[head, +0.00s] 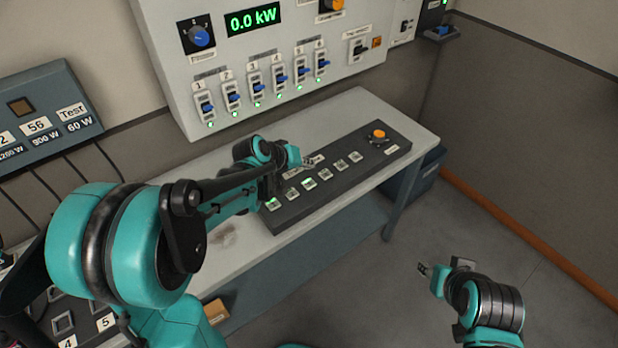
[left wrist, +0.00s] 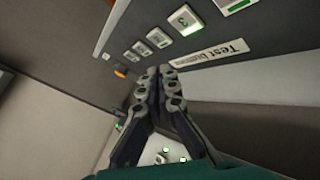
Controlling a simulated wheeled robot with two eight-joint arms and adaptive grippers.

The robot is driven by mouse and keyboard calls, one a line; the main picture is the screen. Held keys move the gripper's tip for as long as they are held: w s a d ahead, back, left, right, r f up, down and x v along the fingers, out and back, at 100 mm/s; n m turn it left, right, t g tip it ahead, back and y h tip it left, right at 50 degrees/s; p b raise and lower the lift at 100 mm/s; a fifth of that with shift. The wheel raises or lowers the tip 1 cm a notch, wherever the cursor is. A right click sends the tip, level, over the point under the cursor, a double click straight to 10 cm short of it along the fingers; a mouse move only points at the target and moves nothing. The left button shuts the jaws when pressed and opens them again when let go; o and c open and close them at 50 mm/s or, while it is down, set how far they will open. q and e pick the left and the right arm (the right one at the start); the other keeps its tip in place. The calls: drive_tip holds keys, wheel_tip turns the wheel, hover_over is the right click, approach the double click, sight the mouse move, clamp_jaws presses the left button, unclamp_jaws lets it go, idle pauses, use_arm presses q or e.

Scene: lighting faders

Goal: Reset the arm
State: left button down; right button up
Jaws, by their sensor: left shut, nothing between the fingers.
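My left gripper (head: 308,162) is at the end of the left arm, over the back edge of a black button panel (head: 350,187) on the bench. In the left wrist view the fingers of my left gripper (left wrist: 152,74) are together, with nothing between them. They point toward the row of square buttons (left wrist: 184,22) and the "Test buttons" label (left wrist: 216,50). I cannot tell whether the tips touch the panel. My right gripper (head: 428,271) hangs above the floor at the lower right, apart from the bench; its finger opening is too small to judge.
A wall cabinet (head: 225,72) carries several blue-handled breakers, lit green lamps and a "0.0 kW" display (head: 253,18). An orange button (head: 378,134) stands at the panel's right end. A blue-grey box (head: 40,115) is at the left. The floor (head: 520,220) at right is clear.

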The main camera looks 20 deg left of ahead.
use_arm(q)
drive_tip(key=shift+r, duration=0.15)
idle(0.3)
drive_tip(key=s+r+m+y, duration=0.1)
drive_tip(key=s+m+y, duration=0.1)
drive_tip(key=s, duration=1)
drive_tip(key=s+r+m+g+y, duration=0.1)
drive_tip(key=s+r+y, duration=0.1)
drive_tip(key=s, duration=1.1)
drive_tip(key=shift+m, duration=0.4)
drive_tip(key=shift+d, duration=0.1)
